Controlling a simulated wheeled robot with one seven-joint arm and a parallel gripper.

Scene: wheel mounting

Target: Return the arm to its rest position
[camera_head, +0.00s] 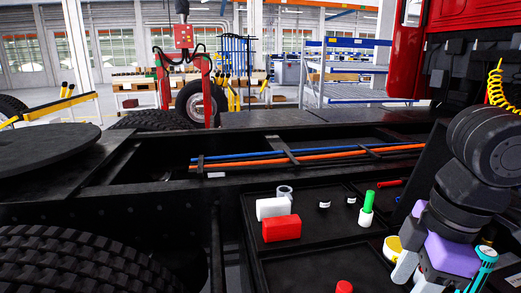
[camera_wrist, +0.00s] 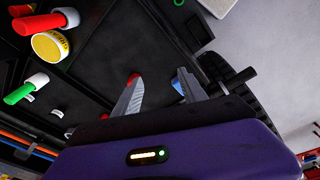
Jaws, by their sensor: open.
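My gripper (camera_head: 413,284) is at the lower right of the head view, low over the right part of the black tray (camera_head: 310,268). Its body is purple, with two grey fingers. In the wrist view, the fingers of my gripper (camera_wrist: 158,84) stand apart with nothing between them. My dark arm runs up from it along the right edge of the head view. A yellow round tin (camera_head: 391,246) lies close beside the fingers, partly hidden by them. A small red object (camera_head: 344,287) is left of the gripper, cut by the frame's bottom edge.
The tray also holds a white box (camera_head: 272,208), a red box (camera_head: 281,228), a grey ring (camera_head: 284,191) and a green-and-white bottle (camera_head: 366,209). A dark truck frame with blue and orange lines (camera_head: 300,156) lies behind. A large tyre (camera_head: 75,262) is at lower left.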

